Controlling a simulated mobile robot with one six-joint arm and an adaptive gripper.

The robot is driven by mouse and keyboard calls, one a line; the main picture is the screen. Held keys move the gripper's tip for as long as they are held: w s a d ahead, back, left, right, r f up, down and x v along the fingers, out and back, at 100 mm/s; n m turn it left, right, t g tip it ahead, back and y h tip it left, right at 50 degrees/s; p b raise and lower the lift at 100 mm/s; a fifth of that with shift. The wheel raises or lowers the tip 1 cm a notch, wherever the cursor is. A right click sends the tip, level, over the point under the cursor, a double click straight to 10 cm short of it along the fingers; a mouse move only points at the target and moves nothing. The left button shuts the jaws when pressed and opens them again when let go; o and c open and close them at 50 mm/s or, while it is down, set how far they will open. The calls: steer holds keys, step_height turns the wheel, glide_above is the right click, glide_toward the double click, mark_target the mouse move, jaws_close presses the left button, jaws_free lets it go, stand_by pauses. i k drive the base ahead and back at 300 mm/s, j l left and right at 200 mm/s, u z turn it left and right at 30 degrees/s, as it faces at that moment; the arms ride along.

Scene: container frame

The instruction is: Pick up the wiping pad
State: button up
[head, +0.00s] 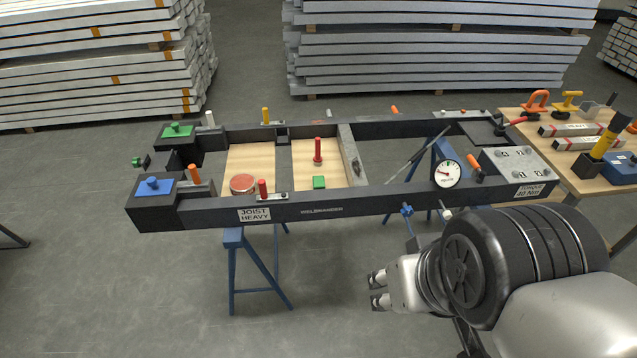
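No item is clearly recognisable as the wiping pad. Candidates are a small green block (319,182) on the wooden panel inside the dark frame, a green piece with a knob (177,131) on the far left corner block, and a blue piece with a knob (154,188) on the near left corner block. My gripper (375,290) is in front of the frame, below its near beam in the picture, pointing left. Its two fingertips are apart with nothing visible between them. It touches none of these pieces.
The dark frame (390,198) rests on blue trestles (250,262). A red disc (242,183) and a red-handled peg (318,152) stand on its panels. A round gauge (447,174) is at right. A wooden table (587,186) holds tools. Floor is clear at lower left.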

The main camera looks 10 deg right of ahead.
mark_target(318, 181)
steer(key=i+j, duration=0.1)
steer(key=i, duration=0.6)
steer(key=i+j, duration=0.15)
steer(key=i, duration=0.6)
